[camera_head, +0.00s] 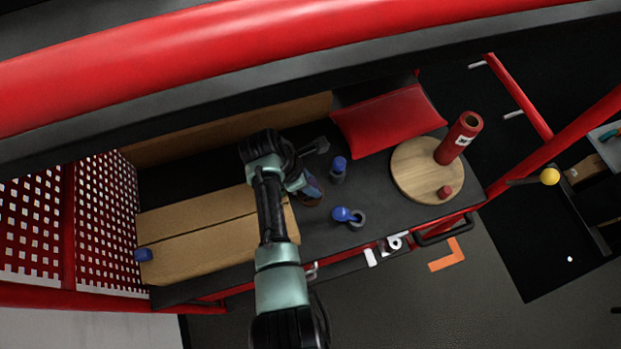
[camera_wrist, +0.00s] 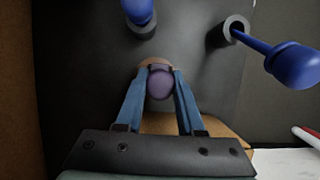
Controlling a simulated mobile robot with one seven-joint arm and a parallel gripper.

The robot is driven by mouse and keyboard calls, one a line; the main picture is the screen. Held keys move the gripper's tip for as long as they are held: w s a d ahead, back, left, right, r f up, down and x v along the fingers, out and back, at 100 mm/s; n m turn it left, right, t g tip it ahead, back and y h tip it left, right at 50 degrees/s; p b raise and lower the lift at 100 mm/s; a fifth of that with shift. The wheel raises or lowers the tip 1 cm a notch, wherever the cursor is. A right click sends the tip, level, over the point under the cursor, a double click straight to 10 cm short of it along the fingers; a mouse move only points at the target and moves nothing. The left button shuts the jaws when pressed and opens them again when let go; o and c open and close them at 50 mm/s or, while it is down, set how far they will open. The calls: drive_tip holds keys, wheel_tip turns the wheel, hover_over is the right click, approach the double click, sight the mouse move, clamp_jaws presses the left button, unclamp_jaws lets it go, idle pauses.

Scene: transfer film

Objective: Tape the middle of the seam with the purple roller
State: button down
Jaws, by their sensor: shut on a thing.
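My gripper (camera_wrist: 162,75) is shut on the purple roller (camera_wrist: 160,84); its rounded purple end shows between the two blue fingers in the wrist view. In the head view my gripper (camera_head: 306,188) is at the right end of the cardboard box (camera_head: 195,248), over the dark bench top. The box lies flat, and its seam (camera_head: 190,229) runs lengthwise along the top. My arm covers part of the box's right end and seam. The roller's far end is mostly hidden. No tape can be made out along the visible seam.
Two blue-handled tools stand in grey holders on the bench, one farther back (camera_head: 339,168) and one nearer (camera_head: 346,214). A blue object (camera_head: 143,255) is at the box's left end. A round wooden board (camera_head: 408,180) holds a red cylinder (camera_head: 459,138). A red cushion-like object (camera_head: 388,122) lies behind.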

sight(311, 181)
drive_tip(key=shift+w+r+p, duration=0.2)
drive_tip(key=shift+r+p, duration=2.6)
drive_tip(key=shift+r, duration=0.45)
drive_tip(key=shift+r, duration=0.1)
